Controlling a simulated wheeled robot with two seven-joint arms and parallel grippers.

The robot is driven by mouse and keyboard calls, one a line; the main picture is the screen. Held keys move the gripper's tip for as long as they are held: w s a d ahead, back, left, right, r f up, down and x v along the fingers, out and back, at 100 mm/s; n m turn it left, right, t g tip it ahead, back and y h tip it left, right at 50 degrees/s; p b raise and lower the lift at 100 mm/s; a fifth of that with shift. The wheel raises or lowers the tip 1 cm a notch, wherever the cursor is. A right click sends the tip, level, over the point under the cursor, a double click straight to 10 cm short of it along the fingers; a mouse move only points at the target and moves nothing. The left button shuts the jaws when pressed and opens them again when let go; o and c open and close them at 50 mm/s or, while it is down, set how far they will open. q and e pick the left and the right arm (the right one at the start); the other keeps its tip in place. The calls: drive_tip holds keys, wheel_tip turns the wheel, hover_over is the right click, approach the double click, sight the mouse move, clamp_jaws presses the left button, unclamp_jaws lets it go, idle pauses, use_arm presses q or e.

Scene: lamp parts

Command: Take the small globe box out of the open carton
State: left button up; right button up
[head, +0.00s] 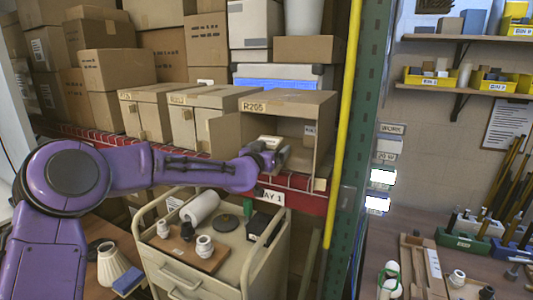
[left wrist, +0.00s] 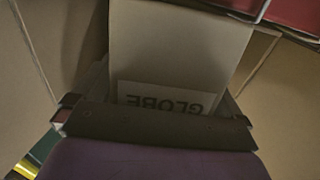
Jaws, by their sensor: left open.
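The open carton (head: 323,128), tagged R205, stands on the red-edged shelf with its open side facing me. My left gripper (head: 272,154) reaches into its opening; the gripper is open. In the left wrist view the small globe box (left wrist: 180,55), a plain grey-brown box with an upside-down GLOBE label, is straight ahead of the gripper, with its labelled end close to the jaws. Whether the fingers touch it cannot be told. My right gripper is not in view.
Closed cartons (head: 147,108) stand left of the open one, and more boxes are stacked behind. A green rack post (head: 362,150) and a yellow pole (head: 344,110) rise at right. A cream cart (head: 190,278) with lamp parts stands below my left arm.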

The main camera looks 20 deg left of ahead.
use_arm(q)
drive_tip(key=s+b, duration=0.3)
drive_tip(key=s, duration=0.7)
drive_tip(key=shift+d, duration=0.15)
drive_tip(key=shift+f, duration=0.1)
